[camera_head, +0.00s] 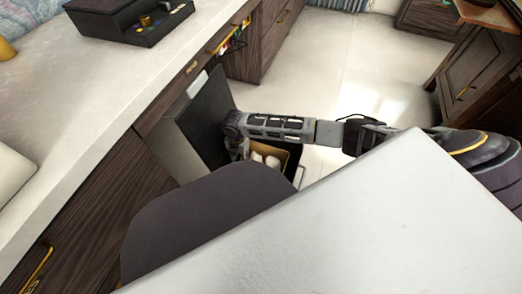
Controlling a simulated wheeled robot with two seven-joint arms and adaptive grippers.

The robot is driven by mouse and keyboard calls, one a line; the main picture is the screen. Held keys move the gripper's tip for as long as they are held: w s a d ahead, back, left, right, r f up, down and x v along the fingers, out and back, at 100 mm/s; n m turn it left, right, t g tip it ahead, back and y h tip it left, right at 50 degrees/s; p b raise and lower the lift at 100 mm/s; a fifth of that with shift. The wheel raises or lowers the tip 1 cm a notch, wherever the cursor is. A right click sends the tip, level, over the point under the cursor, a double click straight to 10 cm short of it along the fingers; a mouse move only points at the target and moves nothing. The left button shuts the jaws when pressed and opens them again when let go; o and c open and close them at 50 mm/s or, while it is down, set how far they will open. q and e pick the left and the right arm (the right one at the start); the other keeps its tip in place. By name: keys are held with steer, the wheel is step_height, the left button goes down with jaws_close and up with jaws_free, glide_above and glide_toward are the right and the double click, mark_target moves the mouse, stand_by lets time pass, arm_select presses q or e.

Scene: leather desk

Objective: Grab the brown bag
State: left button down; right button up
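I cannot clearly make out a brown bag. A tan, open-topped thing (290,157) with pale rounded items in it shows below my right arm, partly hidden; I cannot tell if it is the bag. My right arm comes in from the right, and its gripper (239,149) is at the left end, beside a dark grey panel and close to the tan thing. Its fingers are small, dark and partly hidden, so I cannot tell if they are open or shut. My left gripper is not in view.
A dark grey upright panel (204,112) stands against the wooden cabinet front. A dark rounded panel (195,225) and a large white surface (350,230) fill the foreground. A black organiser (130,22) sits on the pale counter (75,95). The floor (335,60) behind is clear.

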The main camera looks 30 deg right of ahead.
steer(key=shift+f+b, duration=0.85)
steer(key=shift+f, duration=1.15)
steer(key=shift+c, duration=1.2)
jaws_close()
